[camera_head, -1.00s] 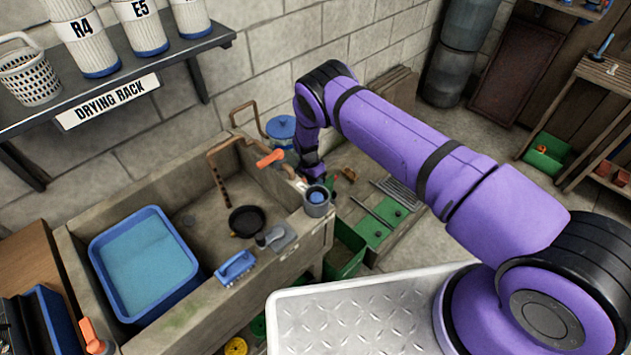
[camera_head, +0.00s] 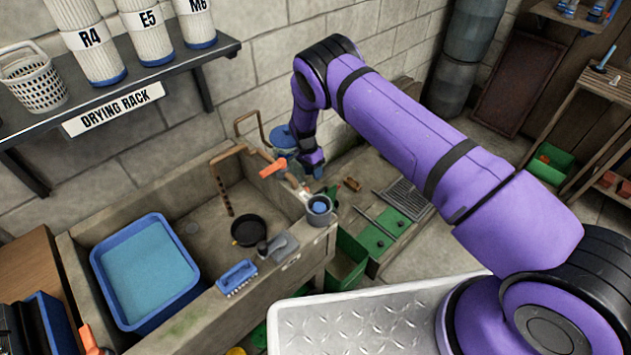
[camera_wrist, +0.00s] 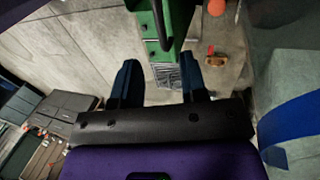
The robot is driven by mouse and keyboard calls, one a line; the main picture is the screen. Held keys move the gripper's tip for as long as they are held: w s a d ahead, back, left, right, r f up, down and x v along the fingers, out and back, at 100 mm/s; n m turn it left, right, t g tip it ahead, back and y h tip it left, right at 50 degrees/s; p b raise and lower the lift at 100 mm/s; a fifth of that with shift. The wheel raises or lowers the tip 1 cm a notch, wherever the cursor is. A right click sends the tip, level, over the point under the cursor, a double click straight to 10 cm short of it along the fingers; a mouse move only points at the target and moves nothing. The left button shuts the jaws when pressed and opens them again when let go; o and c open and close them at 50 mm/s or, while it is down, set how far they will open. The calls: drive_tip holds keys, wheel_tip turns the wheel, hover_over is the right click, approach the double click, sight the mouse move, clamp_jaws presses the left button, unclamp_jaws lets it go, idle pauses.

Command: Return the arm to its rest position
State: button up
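My purple arm reaches from the lower right over the floor behind the sink, bent at a raised elbow. My gripper (camera_head: 312,163) hangs low, above the sink's back right corner and a grey cup (camera_head: 319,208). In the wrist view my gripper (camera_wrist: 158,62) has its two dark fingers apart.
The stone sink (camera_head: 95,222) holds a blue tub (camera_head: 150,318) and a black pan (camera_head: 248,230). A blue brush (camera_head: 237,277) lies on its front edge. A drying rack shelf (camera_head: 115,108) is on the wall at left. Green boxes and wooden shelves stand at right.

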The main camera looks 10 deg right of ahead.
drive_tip(key=shift+w+a+r, duration=0.1)
drive_tip(key=shift+w+r, duration=0.05)
drive_tip(key=shift+r, duration=0.5)
